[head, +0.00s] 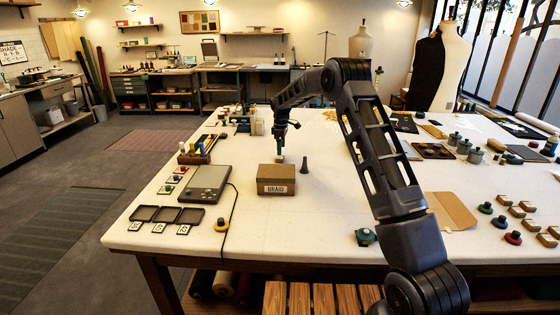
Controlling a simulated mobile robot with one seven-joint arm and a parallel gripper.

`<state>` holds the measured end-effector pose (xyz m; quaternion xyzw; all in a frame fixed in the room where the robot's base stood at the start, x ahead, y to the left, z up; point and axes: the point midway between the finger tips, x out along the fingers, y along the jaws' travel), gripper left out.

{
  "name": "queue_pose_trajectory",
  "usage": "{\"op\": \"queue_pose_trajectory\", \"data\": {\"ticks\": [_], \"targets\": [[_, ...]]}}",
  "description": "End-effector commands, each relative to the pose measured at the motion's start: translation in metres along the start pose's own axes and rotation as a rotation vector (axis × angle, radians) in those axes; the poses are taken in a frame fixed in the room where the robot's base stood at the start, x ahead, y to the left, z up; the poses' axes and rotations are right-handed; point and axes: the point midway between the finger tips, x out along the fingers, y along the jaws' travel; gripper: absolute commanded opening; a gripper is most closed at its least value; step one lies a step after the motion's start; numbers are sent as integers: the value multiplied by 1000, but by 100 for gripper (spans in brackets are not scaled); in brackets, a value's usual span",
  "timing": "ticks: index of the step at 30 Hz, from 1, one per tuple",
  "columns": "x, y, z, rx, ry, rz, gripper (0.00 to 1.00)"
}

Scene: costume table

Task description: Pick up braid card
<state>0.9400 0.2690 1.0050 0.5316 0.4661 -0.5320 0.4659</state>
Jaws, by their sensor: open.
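My gripper (280,149) points down above the white table (325,221), just behind a small brown box (276,174) with a "BRAID" label on its front. The fingers are small and dark at this distance; I take them as open. A small pale piece (280,159) shows right below the fingers, at the box's back edge. I cannot tell whether it is the braid card, or whether it stands in the box or behind it. No other braid card can be made out.
A dark cone-shaped piece (304,165) stands close right of the box. A grey flat device (208,183) with a cable lies to the left, near a wooden rack (196,151). Three black trays (167,214) lie at the front left. The table in front of the box is clear.

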Motion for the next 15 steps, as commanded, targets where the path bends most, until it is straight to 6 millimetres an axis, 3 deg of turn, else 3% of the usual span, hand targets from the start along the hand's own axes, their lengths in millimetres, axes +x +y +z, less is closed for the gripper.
{"op": "queue_pose_trajectory", "data": {"ticks": [15], "targets": [[51,0,-1,-1,-1,0,73]]}}
